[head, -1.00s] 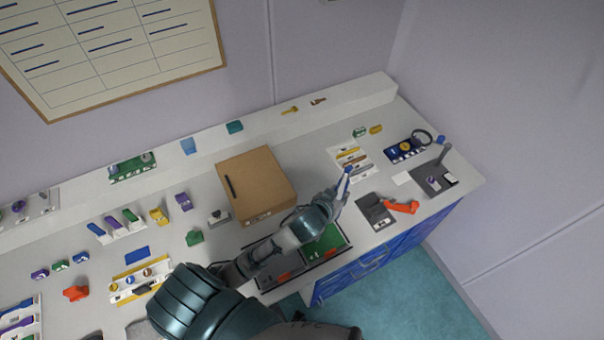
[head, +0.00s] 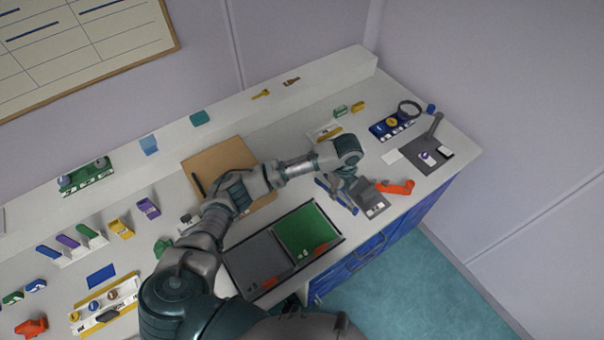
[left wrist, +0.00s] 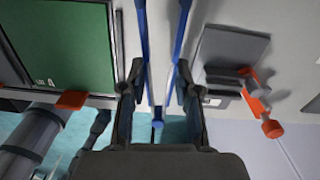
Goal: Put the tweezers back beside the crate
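The blue tweezers (head: 336,194) are by the right side of a dark crate (head: 262,292) with a grey and a green compartment. In the left wrist view the tweezers (left wrist: 157,112) show as two spread blue arms joined at one end. My left gripper (head: 346,182) is low over the bench at the tweezers. In the left wrist view its two fingers (left wrist: 159,72) stand apart, one on each side of the tweezers. I cannot tell whether they touch them. My right gripper is not in view.
A grey device (head: 370,196) and an orange-red tool (head: 396,187) lie close right of the tweezers. The bench's front edge and blue drawers (head: 372,250) are near.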

